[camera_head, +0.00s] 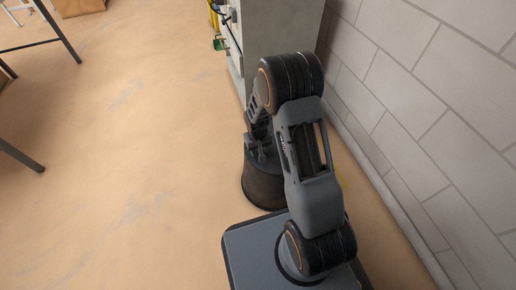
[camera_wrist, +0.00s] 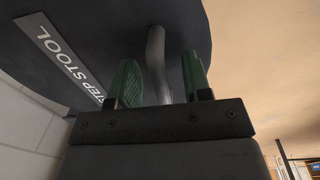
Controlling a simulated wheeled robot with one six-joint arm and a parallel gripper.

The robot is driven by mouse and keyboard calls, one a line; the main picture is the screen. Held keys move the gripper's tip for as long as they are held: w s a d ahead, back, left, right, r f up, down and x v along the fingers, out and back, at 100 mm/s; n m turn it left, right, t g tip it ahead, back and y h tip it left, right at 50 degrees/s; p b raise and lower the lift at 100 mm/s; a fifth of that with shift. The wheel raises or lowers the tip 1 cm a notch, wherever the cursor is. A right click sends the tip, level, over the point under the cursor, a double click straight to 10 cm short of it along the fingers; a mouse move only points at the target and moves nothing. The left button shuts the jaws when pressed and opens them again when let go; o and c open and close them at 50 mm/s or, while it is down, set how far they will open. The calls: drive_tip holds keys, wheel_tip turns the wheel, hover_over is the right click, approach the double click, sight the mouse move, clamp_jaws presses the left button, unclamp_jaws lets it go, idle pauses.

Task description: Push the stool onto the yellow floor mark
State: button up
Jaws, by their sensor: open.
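The stool (camera_head: 263,188) is a dark, round step stool standing on the floor near the wall in the head view, partly hidden by my arm. In the wrist view its dark curved body (camera_wrist: 100,35) fills the upper left, with a pale label reading "STEP STOOL", its first letter cut off. My gripper (camera_wrist: 161,78) is open, its two green fingers apart, close to the stool. A grey curved bar (camera_wrist: 156,55) shows between the fingers; I cannot tell whether they touch it. A small bit of yellow (camera_head: 342,181) shows on the floor beside my arm; most of it is hidden.
A grey cabinet (camera_head: 277,35) stands beyond the stool against the block wall (camera_head: 440,90) on the right. A green item (camera_head: 219,44) sits at its left side. Dark table legs (camera_head: 58,32) and a cardboard box (camera_head: 78,6) are at upper left.

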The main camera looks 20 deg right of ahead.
clamp_jaws()
idle(1.4)
